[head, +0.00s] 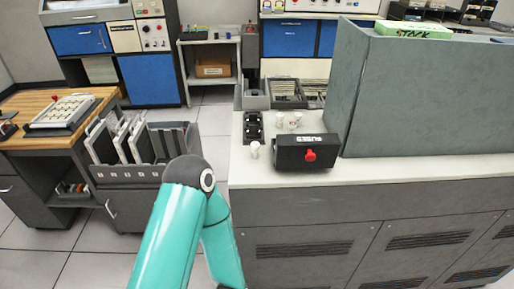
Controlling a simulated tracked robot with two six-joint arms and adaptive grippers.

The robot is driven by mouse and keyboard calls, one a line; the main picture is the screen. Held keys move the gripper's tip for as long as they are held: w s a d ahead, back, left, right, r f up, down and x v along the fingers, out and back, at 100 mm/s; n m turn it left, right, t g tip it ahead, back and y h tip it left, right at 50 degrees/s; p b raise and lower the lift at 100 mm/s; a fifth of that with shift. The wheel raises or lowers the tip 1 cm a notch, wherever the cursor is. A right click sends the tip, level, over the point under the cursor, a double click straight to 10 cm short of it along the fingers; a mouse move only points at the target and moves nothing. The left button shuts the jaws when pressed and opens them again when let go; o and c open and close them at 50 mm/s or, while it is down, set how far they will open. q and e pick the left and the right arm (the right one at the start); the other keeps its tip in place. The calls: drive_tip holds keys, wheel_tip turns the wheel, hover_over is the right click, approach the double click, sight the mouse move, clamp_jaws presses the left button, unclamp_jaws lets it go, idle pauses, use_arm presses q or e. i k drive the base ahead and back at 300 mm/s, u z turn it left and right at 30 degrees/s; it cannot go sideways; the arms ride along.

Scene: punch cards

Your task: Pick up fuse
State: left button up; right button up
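Small white cylinders that look like fuses stand on the pale counter (400,170). One fuse (255,149) is at the front left, beside a black box. Two more, a left one (279,121) and a right one (297,119), stand behind the box. The black box (290,156) has a red knob (310,155) on its front and a small label on top. A black holder with round sockets (253,128) lies at the counter's left side. Neither gripper shows; only a bent teal arm of mine is in view, left of the counter.
A grey rack of cards (130,173) and a wooden desk (25,105) are at the left. Grey trays (289,92) lie farther back.

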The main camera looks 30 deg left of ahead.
sight(255, 146)
drive_tip(key=z, duration=1.55)
drive_tip(key=i, duration=0.1)
drive_tip(key=u, duration=2.75)
drive_tip(key=k, duration=1.25)
drive_tip(key=z, duration=0.75)
drive_tip(key=i, duration=1)
